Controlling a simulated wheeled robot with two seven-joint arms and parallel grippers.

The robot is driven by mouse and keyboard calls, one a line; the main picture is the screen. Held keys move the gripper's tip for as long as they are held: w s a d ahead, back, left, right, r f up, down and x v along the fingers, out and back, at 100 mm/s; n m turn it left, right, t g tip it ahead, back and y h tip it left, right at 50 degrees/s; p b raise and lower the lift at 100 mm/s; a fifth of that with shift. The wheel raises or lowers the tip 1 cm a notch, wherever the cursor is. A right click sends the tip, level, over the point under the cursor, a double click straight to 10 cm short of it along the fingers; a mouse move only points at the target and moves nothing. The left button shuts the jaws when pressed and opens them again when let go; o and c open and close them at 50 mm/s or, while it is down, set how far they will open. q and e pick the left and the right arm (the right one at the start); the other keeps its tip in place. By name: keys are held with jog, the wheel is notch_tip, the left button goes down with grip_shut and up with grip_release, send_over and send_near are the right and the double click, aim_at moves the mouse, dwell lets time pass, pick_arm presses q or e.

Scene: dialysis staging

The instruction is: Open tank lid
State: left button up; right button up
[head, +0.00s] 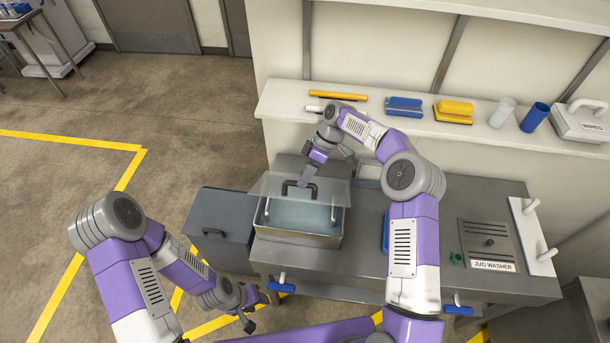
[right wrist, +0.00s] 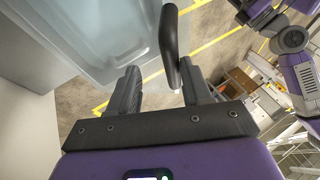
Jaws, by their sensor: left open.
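The steel tank (head: 300,237) stands on the left part of the steel bench, with pale water showing inside. Its translucent lid (head: 335,190) appears tilted up towards the back, with the tank's front part uncovered. The lid's black handle (head: 300,189) also shows in the right wrist view (right wrist: 172,48). My right gripper (head: 305,180) is at the handle. In the right wrist view its fingers (right wrist: 160,85) are apart, with the handle close by the right-hand finger; contact is unclear. My left gripper (head: 260,309) is open and empty, low in front of the bench.
A dark grey cabinet (head: 218,225) stands left of the tank. The jug washer panel (head: 487,242) is on the bench's right side. The shelf (head: 290,97) behind holds brushes, cups and a wipes box (head: 582,122). Blue-handled valves (head: 281,286) project from the bench front.

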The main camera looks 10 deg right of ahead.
jog(key=shift+s+r, duration=0.1)
jog(key=shift+r, duration=0.05)
dwell(0.6)
jog(key=v, duration=0.7)
jog(key=shift+r, duration=0.2)
jog(key=shift+d, duration=0.1)
